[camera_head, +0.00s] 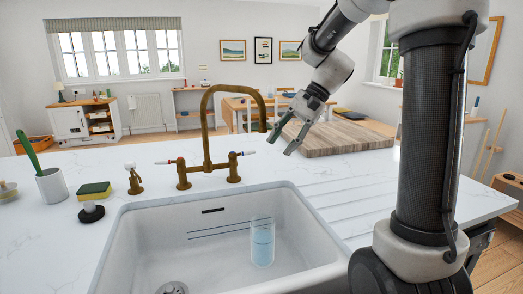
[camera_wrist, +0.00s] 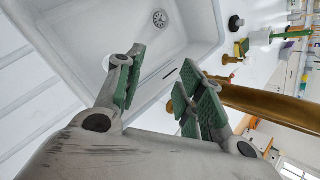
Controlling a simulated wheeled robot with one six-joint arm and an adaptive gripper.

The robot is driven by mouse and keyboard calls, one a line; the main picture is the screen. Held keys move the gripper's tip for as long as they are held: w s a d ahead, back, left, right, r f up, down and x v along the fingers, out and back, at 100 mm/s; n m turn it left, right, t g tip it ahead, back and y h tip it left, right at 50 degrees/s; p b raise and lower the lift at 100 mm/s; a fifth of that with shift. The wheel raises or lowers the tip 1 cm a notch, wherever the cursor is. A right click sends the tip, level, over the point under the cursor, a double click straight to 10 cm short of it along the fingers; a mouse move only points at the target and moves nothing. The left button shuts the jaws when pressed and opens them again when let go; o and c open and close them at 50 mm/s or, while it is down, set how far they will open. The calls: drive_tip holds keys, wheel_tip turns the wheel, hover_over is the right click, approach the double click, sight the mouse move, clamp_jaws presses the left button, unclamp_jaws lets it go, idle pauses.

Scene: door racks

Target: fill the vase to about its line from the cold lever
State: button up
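A clear glass vase (camera_head: 262,238) stands upright in the white sink (camera_head: 215,262), below the spout end in the head view. Pale blue water fills much of it; I cannot clearly make out its line. The brass tap (camera_head: 208,130) has a white-tipped lever with a red mark on the left (camera_head: 168,161) and another white-tipped lever on the right (camera_head: 243,153). No stream shows from the spout. My gripper (camera_head: 285,137) is open and empty, above the counter just right of the spout and right lever. Its green-padded fingers are apart in the wrist view (camera_wrist: 160,85).
A wooden board (camera_head: 345,138) lies behind my gripper. A soap pump (camera_head: 133,180), a sponge (camera_head: 94,190) on a dark holder and a white cup with a green brush (camera_head: 52,184) stand left of the tap. The ribbed drainer (camera_head: 355,200) right of the sink is clear.

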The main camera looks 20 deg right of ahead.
drive_tip(key=w+f+m+y, duration=0.2)
drive_tip(key=w+y, duration=0.1)
drive_tip(key=w, duration=0.4)
drive_tip(key=w+f+m+y, duration=0.2)
drive_tip(key=w+f, duration=0.1)
drive_tip(key=w, duration=0.3)
drive_tip(key=m+y, duration=0.4)
drive_tip(key=y, duration=0.1)
approach(248, 153)
drive_tip(key=a, duration=0.7)
drive_tip(key=w+a, duration=0.1)
drive_tip(key=a, duration=0.2)
drive_tip(key=shift+f, duration=0.3)
clamp_jaws()
